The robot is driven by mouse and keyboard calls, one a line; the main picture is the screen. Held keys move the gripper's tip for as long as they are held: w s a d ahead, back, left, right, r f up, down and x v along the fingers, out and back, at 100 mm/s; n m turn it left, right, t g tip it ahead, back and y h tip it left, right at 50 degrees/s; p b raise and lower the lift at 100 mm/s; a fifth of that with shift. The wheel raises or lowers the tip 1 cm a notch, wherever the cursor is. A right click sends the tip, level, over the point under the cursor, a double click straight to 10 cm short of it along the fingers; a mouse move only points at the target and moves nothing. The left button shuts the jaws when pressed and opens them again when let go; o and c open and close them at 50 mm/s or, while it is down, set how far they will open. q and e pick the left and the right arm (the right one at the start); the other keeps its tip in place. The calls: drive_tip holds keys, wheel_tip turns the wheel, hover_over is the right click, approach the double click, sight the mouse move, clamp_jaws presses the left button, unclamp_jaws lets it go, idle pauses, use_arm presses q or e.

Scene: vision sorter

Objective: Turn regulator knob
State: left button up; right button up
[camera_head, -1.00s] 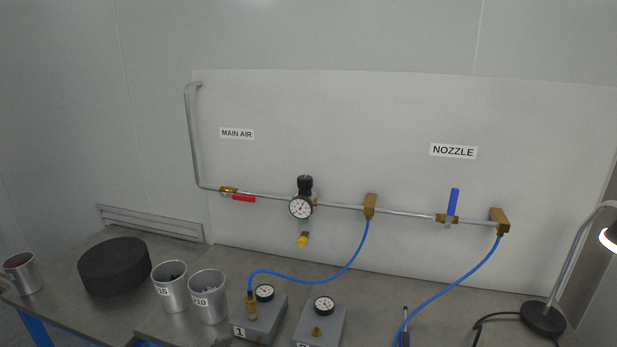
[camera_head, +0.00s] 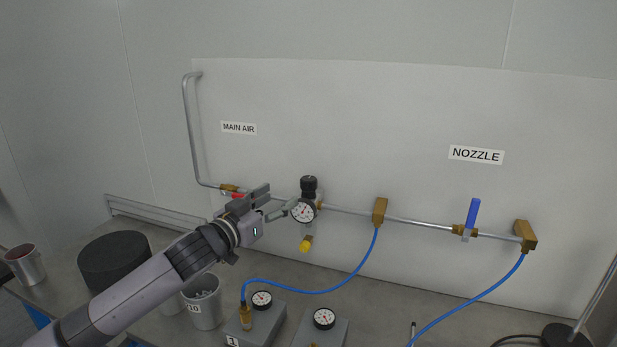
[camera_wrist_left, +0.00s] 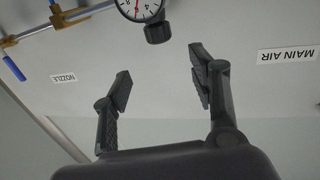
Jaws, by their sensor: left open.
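The black regulator knob (camera_head: 308,183) sits on top of the regulator on the wall pipe, above a round white gauge (camera_head: 303,211). In the left wrist view the picture is upside down; the knob (camera_wrist_left: 157,32) shows near the top, beside the gauge (camera_wrist_left: 140,8). My left gripper (camera_head: 276,203) is just left of the regulator, its fingers pointing toward it. In the left wrist view the gripper (camera_wrist_left: 160,85) is open and empty, with the knob beyond the fingertips and not between them. My right gripper is not in view.
The red-handled main air valve (camera_head: 236,195) is partly hidden behind my left gripper. A blue-handled nozzle valve (camera_head: 473,214) is at right. Blue hoses (camera_head: 310,291) hang to the bench. Grey boxes (camera_head: 262,322), a metal cup (camera_head: 203,304) and a black cylinder (camera_head: 114,262) stand below.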

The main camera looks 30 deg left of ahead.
sight(305, 180)
use_arm(q)
drive_tip(key=w+p, duration=0.3)
drive_tip(key=w, duration=0.9)
drive_tip(key=shift+p, duration=0.4)
drive_tip(key=shift+w+f, duration=0.1)
drive_tip(key=shift+w, duration=0.65)
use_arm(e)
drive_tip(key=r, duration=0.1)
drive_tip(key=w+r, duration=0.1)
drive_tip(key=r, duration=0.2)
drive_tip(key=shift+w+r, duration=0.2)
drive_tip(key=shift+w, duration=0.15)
use_arm(q)
drive_tip(key=shift+c, duration=0.5)
drive_tip(key=c, duration=1.1)
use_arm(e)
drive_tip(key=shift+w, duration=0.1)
